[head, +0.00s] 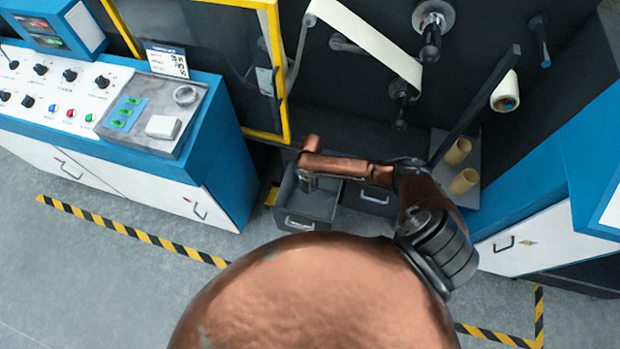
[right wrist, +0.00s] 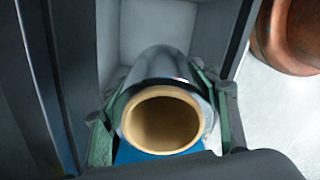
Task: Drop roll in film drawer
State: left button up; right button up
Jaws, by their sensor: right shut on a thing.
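My right gripper (right wrist: 162,95) is shut on a roll (right wrist: 161,122), its green fingers on either side. The roll has a tan cardboard core facing the wrist camera and a shiny grey film outside. In the head view, my copper right arm reaches over an open grey drawer (head: 302,224), with the dark wrist end above its left side. Fingers and roll cannot be made out there. In the right wrist view, grey walls stand around the roll; whether it touches the bottom cannot be told. My left gripper is not in view.
Another drawer front with a handle (head: 374,199) is to the right. Two tan cores (head: 457,152) stand on a grey shelf further right. A yellow-framed door (head: 276,70) and blue cabinet (head: 225,155) are on the left. A white film web (head: 365,38) runs above.

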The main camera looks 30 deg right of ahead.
jog(key=shift+r, duration=0.1)
jog(key=o, duration=1.5)
notch_tip(320, 180, up, 12)
